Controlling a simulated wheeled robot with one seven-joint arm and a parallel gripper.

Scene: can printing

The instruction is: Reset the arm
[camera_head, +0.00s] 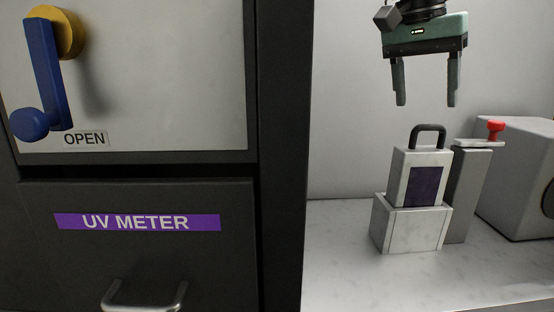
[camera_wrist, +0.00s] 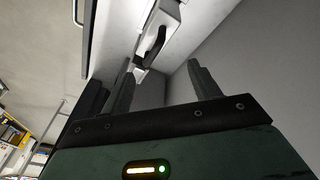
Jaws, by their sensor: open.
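My gripper (camera_head: 427,102) is open and empty, pointing down in the upper right of the head view. Its two green-grey fingers are spread apart. Below it, a light box with a dark handle and a purple panel (camera_head: 402,183) stands in a white holder (camera_head: 393,229). The gripper is apart from the handle, with clear air between them. In the wrist view the open fingers of my gripper (camera_wrist: 160,85) show, with a dark handle (camera_wrist: 155,42) on a light body beyond them.
A dark cabinet (camera_head: 276,150) fills the left, with a blue crank lever (camera_head: 42,75) by the OPEN label and a drawer marked UV METER (camera_head: 135,222). Right of the holder are a grey post (camera_head: 468,195), a red knob (camera_head: 495,127) and a white machine (camera_head: 512,190). The front counter is bare.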

